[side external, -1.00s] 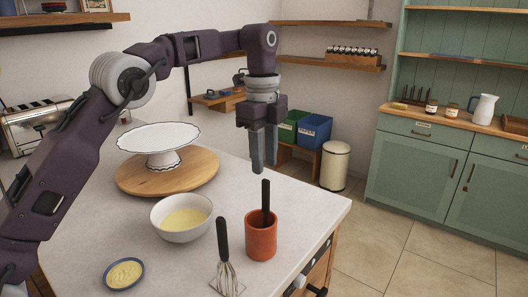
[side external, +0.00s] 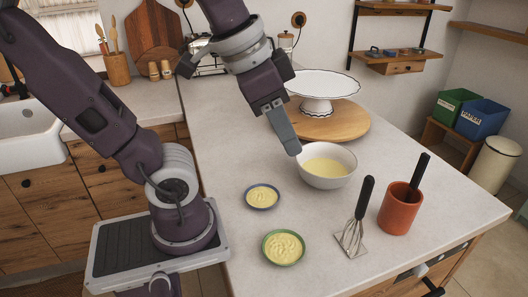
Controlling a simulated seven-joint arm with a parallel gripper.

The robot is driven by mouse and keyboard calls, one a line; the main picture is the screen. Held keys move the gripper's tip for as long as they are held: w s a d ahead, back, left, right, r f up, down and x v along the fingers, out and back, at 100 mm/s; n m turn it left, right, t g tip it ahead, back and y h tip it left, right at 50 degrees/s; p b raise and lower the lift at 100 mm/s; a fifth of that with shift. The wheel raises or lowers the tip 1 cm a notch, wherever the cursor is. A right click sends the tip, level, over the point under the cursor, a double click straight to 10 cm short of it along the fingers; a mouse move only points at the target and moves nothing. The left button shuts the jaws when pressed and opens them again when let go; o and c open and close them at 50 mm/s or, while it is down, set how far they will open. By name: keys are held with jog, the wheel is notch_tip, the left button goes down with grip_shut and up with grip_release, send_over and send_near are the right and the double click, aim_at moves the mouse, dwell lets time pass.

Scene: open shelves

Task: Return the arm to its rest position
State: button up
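My gripper (side external: 288,140) hangs over the worktop at the left rim of the white bowl (side external: 327,172), pointing down and tilted to the right. Its fingers overlap from this side, so the gap between them is hidden. I see nothing hanging from the fingertips. Whether they touch the bowl or are only in front of it, I cannot tell. My arm bends up out of the top of the picture and back down to the gripper.
A red-brown crock (side external: 399,210) holds a black-handled tool. Two small dishes, blue-rimmed (side external: 262,196) and green-rimmed (side external: 283,248), lie in front. A white cake stand (side external: 318,88) on a round board (side external: 335,126) is behind. The worktop's left part is clear.

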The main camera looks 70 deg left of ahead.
jog(key=s+f+n, duration=0.2)
jog(key=s+f, duration=0.1)
jog(key=shift+s+a+f+t, duration=0.1)
jog(key=shift+s+f+t, duration=0.2)
jog(key=shift+s+f, duration=0.05)
dwell(0.9)
